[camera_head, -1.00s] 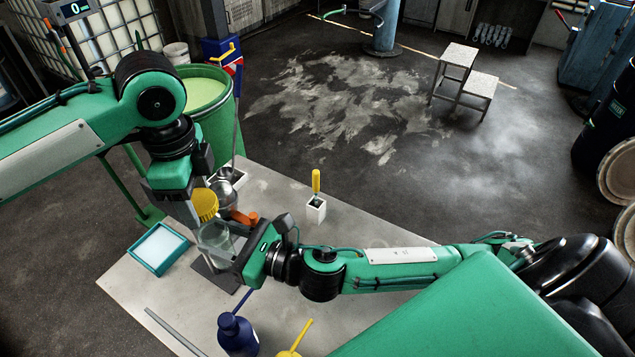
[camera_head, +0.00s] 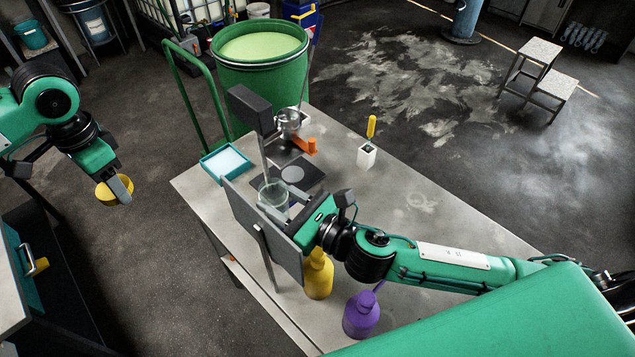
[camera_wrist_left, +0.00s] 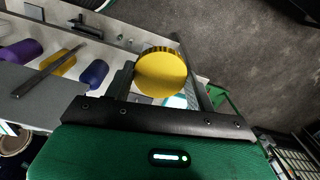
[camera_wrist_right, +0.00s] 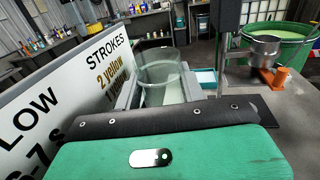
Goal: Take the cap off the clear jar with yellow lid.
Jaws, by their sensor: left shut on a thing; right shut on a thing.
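The clear jar (camera_head: 273,197) is upright and has no lid on it. My right gripper (camera_head: 284,208) is shut on the jar near the bench, and the right wrist view shows the jar (camera_wrist_right: 162,82) between the fingers with its mouth uncovered. The yellow lid (camera_head: 113,191) is far to the left of the jar. My left gripper (camera_head: 118,187) is shut on the lid and holds it over the floor, off the bench. In the left wrist view the lid (camera_wrist_left: 161,74) sits between the fingers.
A sign panel (camera_head: 255,222) stands on the bench beside the jar. A teal tray (camera_head: 226,163), a white holder with a yellow-handled tool (camera_head: 367,157), and yellow (camera_head: 318,276) and purple (camera_head: 361,315) bottles are around. A green vat (camera_head: 262,80) stands behind the bench.

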